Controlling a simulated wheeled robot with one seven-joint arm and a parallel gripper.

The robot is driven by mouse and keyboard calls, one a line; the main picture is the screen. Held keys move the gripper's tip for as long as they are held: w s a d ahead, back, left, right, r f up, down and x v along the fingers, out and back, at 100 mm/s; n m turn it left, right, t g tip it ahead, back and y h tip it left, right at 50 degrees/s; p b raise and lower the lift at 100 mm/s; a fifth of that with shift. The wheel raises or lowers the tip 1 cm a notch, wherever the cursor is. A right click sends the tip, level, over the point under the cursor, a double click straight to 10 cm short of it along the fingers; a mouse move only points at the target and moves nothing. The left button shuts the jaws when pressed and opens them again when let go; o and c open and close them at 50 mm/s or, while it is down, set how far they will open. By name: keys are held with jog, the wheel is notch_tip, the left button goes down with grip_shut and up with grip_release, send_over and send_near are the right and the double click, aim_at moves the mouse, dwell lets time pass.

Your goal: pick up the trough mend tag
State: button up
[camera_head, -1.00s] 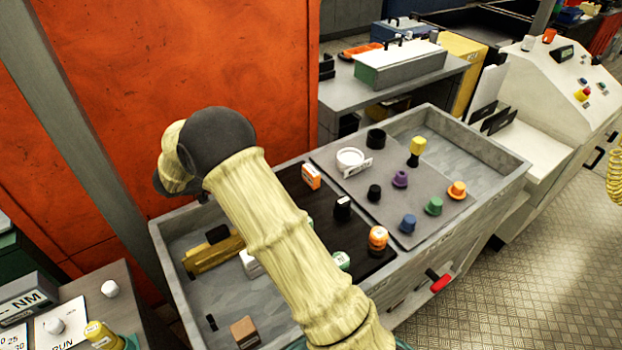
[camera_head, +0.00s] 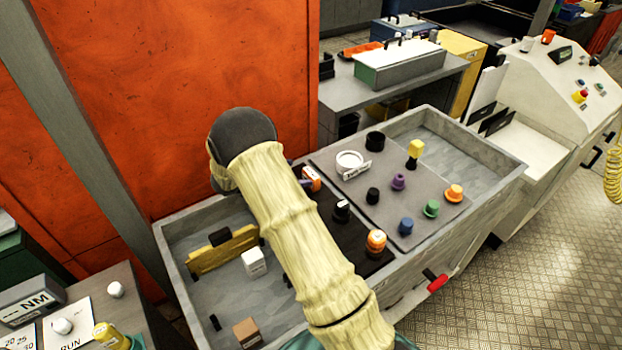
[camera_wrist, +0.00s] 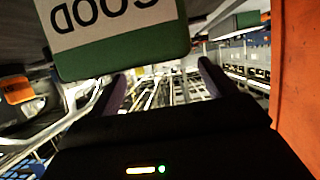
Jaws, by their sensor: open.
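An orange block with a white label (camera_head: 311,178) stands at the back of the dark mat in the head view. An orange and white tag (camera_wrist: 17,88) shows at the left of the wrist view. Its lettering is too small to read, so I cannot confirm it is the mend tag. A green and white tag (camera_wrist: 120,35) with upside-down "GOOD" lettering fills the top of the wrist view, close to the camera. My gripper (camera_wrist: 162,87) is open, its two fingers apart and holding nothing visible. In the head view my arm hides most of it.
The grey trough (camera_head: 175,268) holds a brass-coloured bar (camera_head: 222,252), a white box (camera_head: 254,262) and a brown block (camera_head: 247,332). A grey panel (camera_head: 345,195) carries several coloured knobs. An orange wall (camera_head: 220,60) stands close behind the trough.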

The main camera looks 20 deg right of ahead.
aim_at(308, 174)
jog(key=shift+s+a+r, duration=0.1)
jog(key=shift+a, duration=0.1)
jog(key=shift+s+f+p+x, duration=0.1)
jog(key=shift+p+x, duration=0.3)
jog(key=shift+x, duration=0.5)
jog(key=shift+s+f+p+x, duration=0.15)
jog(key=shift+p+x, duration=0.2)
jog(key=shift+x, duration=0.6)
jog(key=shift+s+f+p+x, duration=0.1)
jog(key=shift+p+x, duration=0.3)
jog(key=shift+x, duration=0.5)
jog(key=shift+w+a, duration=0.1)
jog(key=shift+a, duration=0.1)
jog(key=shift+c, duration=0.4)
jog(key=c, duration=1)
